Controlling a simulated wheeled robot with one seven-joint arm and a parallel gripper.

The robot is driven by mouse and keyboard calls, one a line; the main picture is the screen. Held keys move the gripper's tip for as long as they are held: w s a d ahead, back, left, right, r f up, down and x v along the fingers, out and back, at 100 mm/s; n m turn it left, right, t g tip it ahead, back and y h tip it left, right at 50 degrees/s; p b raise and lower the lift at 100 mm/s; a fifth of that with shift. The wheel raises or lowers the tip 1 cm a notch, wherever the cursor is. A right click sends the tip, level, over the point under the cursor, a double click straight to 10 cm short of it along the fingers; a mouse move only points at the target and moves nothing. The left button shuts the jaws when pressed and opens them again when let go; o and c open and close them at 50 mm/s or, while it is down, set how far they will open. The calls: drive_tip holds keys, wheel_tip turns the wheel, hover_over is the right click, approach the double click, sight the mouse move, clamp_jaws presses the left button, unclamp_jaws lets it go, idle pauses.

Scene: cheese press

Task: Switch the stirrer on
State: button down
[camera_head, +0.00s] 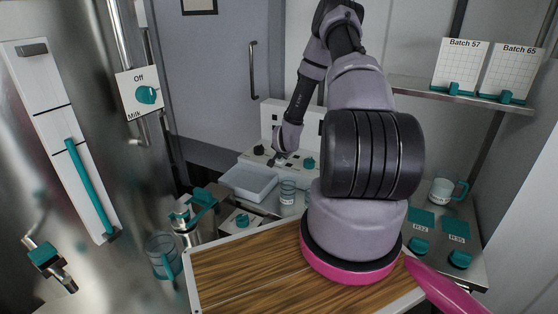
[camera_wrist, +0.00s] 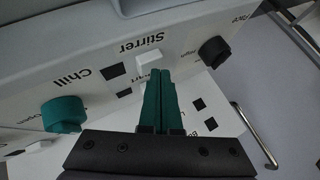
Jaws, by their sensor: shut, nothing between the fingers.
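In the wrist view the control panel (camera_wrist: 100,45) fills the upper part, with its labels upside down. A small white block (camera_wrist: 149,60), which looks like the switch, sits by the word "Stirrer". A teal knob (camera_wrist: 64,114) is by "Chill" on the left, and a black knob (camera_wrist: 214,51) is by "Pace" on the right. My gripper (camera_wrist: 158,78) has its teal fingers together and empty, with tips just below the white block. I cannot tell whether they touch it. In the head view my gripper (camera_head: 277,161) is at the panel's front, small and partly unclear.
A pale tray (camera_head: 247,184) and a clear beaker (camera_head: 288,191) stand in front of the panel. A wooden board (camera_head: 240,275) lies nearer. A steel tank (camera_head: 140,215) is at left, and a shelf with batch cards (camera_head: 459,66) is at right. My arm hides the middle.

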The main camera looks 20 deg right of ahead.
sight(279, 161)
drive_tip(key=shift+f, duration=0.4)
drive_tip(key=shift+r, duration=3.35)
